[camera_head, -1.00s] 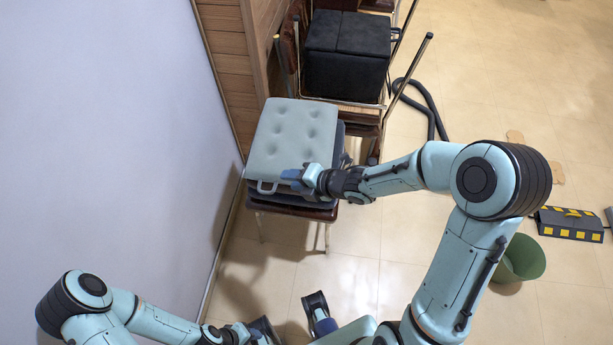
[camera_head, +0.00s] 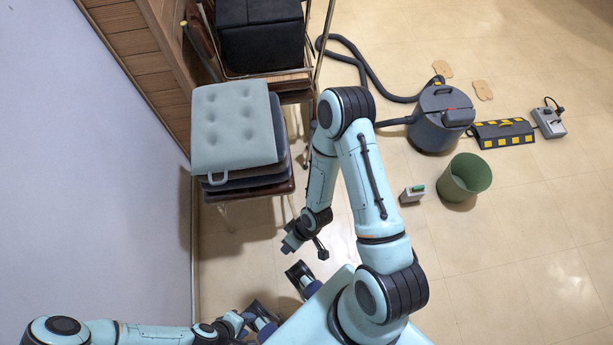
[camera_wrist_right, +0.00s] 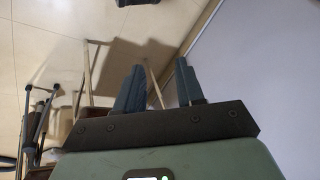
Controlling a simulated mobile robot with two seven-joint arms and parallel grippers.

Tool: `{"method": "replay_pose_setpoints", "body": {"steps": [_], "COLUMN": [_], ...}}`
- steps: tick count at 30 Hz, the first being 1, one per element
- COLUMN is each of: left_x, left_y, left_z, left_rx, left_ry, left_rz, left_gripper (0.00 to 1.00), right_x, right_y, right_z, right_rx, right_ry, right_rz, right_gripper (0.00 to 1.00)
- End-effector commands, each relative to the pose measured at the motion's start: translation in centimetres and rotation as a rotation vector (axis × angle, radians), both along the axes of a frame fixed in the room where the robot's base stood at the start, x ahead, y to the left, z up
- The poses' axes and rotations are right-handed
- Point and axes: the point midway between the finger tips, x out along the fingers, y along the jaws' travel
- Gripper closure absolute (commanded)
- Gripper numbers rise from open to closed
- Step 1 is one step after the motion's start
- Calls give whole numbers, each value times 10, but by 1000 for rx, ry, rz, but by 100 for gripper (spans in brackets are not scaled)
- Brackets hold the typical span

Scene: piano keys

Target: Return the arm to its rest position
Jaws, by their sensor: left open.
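My right arm (camera_head: 362,165) is folded at the elbow in the head view, its forearm hanging down. Its gripper (camera_head: 306,250) is over the floor, right of and below the cushion stack. In the right wrist view its two blue-grey fingers (camera_wrist_right: 158,75) stand apart with nothing between them. My left arm (camera_head: 130,335) runs along the bottom left edge. Its gripper (camera_head: 240,322) is low in the head view near my base, small and partly merged with dark parts there. It is open; I see nothing held in it.
A stack of grey cushions (camera_head: 235,125) sits on a chair beside the wall (camera_head: 70,160). A black cube stool (camera_head: 260,38) is behind it. A vacuum cleaner (camera_head: 440,118), green bin (camera_head: 466,175) and small box (camera_head: 412,193) stand on the right. Floor (camera_head: 540,230) at lower right is clear.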

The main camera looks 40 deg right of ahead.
Motion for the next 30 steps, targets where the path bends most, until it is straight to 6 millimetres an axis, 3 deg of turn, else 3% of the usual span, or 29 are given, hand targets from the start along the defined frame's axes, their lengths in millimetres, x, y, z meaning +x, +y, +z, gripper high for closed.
{"method": "replay_pose_setpoints", "body": {"steps": [1, 3, 8, 17, 26, 30], "left_x": [0, 0, 0, 1, 24, 25], "left_y": [0, 0, 0, 0, 0, 0], "left_z": [0, 0, 0, 2, 57, 60], "left_rx": [0, 0, 0, 0, 0, 0], "left_ry": [0, 0, 0, -1, -28, -29], "left_rz": [0, 0, 0, 0, 0, -1], "left_gripper": [57, 57, 57, 57, 57, 57], "right_x": [-29, -56, -83, -82, -58, -57], "right_y": [6, 9, 11, 11, 11, 11], "right_z": [-15, -27, -36, -34, 21, 24], "right_rx": [3, -12, -40, -42, -35, -35], "right_ry": [135, 268, 397, 400, 371, 369], "right_rz": [-118, -258, -404, -413, -411, -410], "right_gripper": [62, 62, 62, 62, 62, 62]}}
